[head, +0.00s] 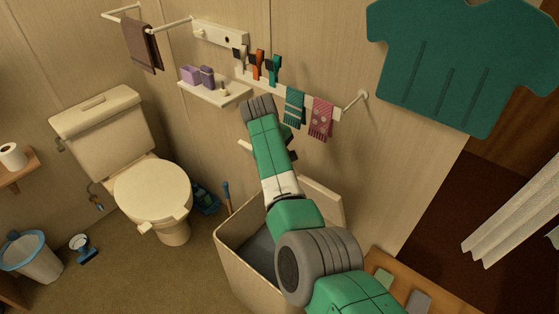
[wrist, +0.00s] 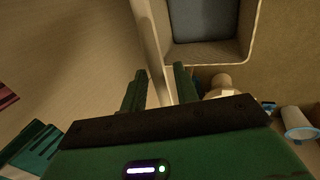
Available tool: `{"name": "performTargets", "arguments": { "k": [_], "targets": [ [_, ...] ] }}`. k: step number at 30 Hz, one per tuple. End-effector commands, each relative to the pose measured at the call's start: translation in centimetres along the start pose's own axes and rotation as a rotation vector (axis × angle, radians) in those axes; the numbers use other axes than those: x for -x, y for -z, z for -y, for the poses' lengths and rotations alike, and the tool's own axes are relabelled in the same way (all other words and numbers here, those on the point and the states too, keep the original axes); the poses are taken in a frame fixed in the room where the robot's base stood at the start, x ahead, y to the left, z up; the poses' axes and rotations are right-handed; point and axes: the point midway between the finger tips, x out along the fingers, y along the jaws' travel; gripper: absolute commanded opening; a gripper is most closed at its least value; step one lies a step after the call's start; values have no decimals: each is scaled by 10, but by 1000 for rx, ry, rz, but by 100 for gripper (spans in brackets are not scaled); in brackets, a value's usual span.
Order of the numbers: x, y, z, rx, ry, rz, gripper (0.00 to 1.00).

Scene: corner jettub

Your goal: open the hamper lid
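The hamper (head: 228,262) is a beige box below my arm in the head view, its top open and its grey inside showing. Its lid (head: 322,203) stands raised at the back, near the wall, partly hidden behind my arm. In the wrist view the hamper (wrist: 253,40) is at the top, and the lid (wrist: 150,35) shows nearly edge-on as a pale strip. My gripper (wrist: 160,88) is open, with the lid's edge running between its two green fingers; I cannot tell whether they touch it. In the head view my arm mostly hides the gripper.
A toilet (head: 152,190) stands left of the hamper, with a bin (head: 30,258) farther left. Above the lid, the wall holds a small shelf (head: 215,93) and hanging cloths (head: 320,120). A wooden surface (head: 400,275) lies right of the hamper.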

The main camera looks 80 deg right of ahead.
Motion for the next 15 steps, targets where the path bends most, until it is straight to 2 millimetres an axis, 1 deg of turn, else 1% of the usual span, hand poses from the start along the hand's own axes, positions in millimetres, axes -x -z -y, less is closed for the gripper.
{"name": "performTargets", "arguments": {
  "k": [6,9,12,15],
  "targets": [
    [42,1,0,0,-2,-4,30],
    [59,1,0,0,-2,-3,30],
    [69,0,0,0,-1,-2,30],
    [74,0,0,1,0,-1,30]
  ]
}}
